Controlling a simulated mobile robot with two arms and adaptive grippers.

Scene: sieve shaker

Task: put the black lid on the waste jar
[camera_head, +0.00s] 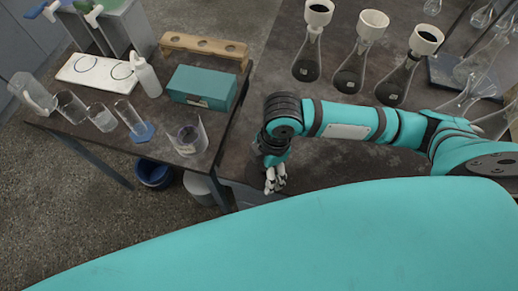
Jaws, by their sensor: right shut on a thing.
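My right gripper (275,181) hangs with its pale fingers pointing down, near the front left corner of the right-hand table. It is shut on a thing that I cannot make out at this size. I cannot clearly pick out the black lid. A clear, open jar (188,138) with dark contents stands near the front right of the left-hand table, left of the gripper and apart from it. It may be the waste jar; no label is readable. My left gripper is not in view.
A teal box (202,87) and a wooden rack (204,47) stand behind the jar. Several glass vessels, a white bottle (146,75) and a white tray (97,73) are to its left. Flasks with funnels (313,42) stand behind my right arm. A blue bucket (154,174) is below.

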